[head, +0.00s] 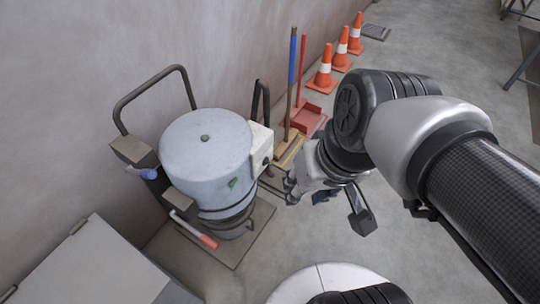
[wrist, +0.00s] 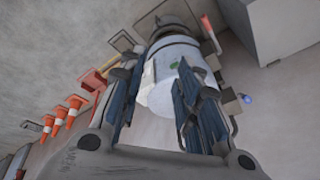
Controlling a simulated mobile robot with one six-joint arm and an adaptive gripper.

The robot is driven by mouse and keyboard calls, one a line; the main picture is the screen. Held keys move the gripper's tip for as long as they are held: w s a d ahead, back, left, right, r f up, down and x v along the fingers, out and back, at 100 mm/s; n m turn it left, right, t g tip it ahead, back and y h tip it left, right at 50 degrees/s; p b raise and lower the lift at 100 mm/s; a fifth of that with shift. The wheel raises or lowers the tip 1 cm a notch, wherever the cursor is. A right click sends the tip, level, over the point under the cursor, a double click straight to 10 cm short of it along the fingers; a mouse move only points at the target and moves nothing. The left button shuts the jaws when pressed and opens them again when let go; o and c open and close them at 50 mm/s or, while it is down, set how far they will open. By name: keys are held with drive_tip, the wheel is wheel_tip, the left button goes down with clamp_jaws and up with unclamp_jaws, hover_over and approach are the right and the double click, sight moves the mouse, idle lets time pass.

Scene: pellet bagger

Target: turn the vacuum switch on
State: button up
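The vacuum is a pale grey-blue drum (head: 205,150) standing by the wall in the head view. A white switch box (head: 261,146) sits on its right side, with a small dark spot on its face; I cannot tell the switch's position. My gripper (head: 291,188) is just right of and below this box, with a small apparent gap. In the wrist view the drum (wrist: 176,55) lies ahead, and the pale box (wrist: 148,76) shows between the fingertips. My gripper (wrist: 157,68) has its two fingers apart, with nothing held between them.
A red-handled lever (head: 207,241) and a blue knob (head: 148,173) are on the vacuum's left and front. A broom (head: 291,80), a red dustpan (head: 302,116) and orange cones (head: 324,72) stand along the wall. A grey cabinet (head: 90,265) is at lower left.

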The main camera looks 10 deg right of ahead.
drive_tip(key=w+f+m+y+p, duration=0.3)
drive_tip(key=w+f+m+y, duration=0.2)
drive_tip(key=w, duration=0.5)
drive_tip(key=w+f+m+y+p, duration=0.3)
drive_tip(key=w+f+m+y, duration=0.15)
drive_tip(key=w, duration=0.45)
drive_tip(key=w+d+f+m+t+p, duration=0.1)
drive_tip(key=w+d+f+m+t, duration=0.15)
drive_tip(key=f, duration=0.35)
drive_tip(key=w+d+f+m+t+p, duration=0.1)
drive_tip(key=w+d+f+m+t, duration=0.1)
drive_tip(key=d+f+m, duration=0.35)
drive_tip(key=m+t+h+b, duration=0.3)
drive_tip(key=m+t, duration=0.1)
drive_tip(key=m, duration=0.1)
approach(271, 164)
drive_tip(key=x, duration=0.8)
drive_tip(key=shift+w+a, duration=0.2)
drive_tip(key=shift+a, duration=0.05)
drive_tip(key=shift+r, duration=0.1)
drive_tip(key=shift+c, duration=0.6)
clamp_jaws()
